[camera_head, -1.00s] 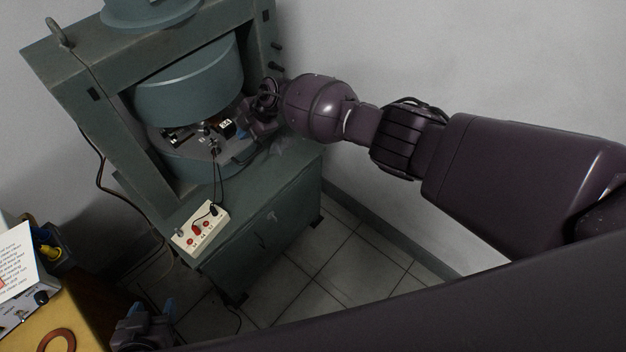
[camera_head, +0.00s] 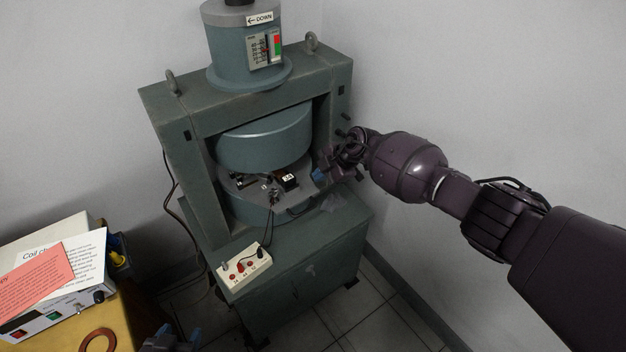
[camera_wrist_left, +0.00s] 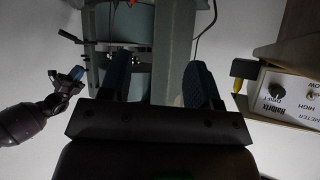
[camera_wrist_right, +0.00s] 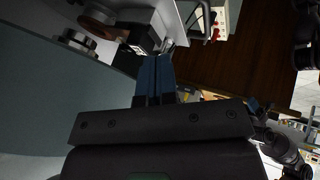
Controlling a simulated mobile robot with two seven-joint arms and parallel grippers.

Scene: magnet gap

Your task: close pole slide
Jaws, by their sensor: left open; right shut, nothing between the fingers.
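The grey-green magnet frame (camera_head: 185,205) holds a wide upper pole (camera_head: 265,142) above a lower pole (camera_head: 250,208). An open gap shows between them, with a small dark block (camera_head: 288,179) bearing a white label and other small parts inside. A cylinder (camera_head: 235,50) on top carries a "DOWN" arrow label and a red-green scale. My right gripper (camera_head: 322,175) is shut and empty at the right side of the gap; its blue fingertips are together in the right wrist view (camera_wrist_right: 154,75). My left gripper (camera_head: 172,340) is low at the bottom edge; its fingers are apart and empty in the left wrist view (camera_wrist_left: 158,85).
A white terminal box (camera_head: 245,268) with leads running into the gap sits on the magnet's base. A yellow table (camera_head: 125,335) at lower left carries an instrument with papers (camera_head: 60,280) and a copper ring (camera_head: 98,340). A wall stands behind; tiled floor is clear at right.

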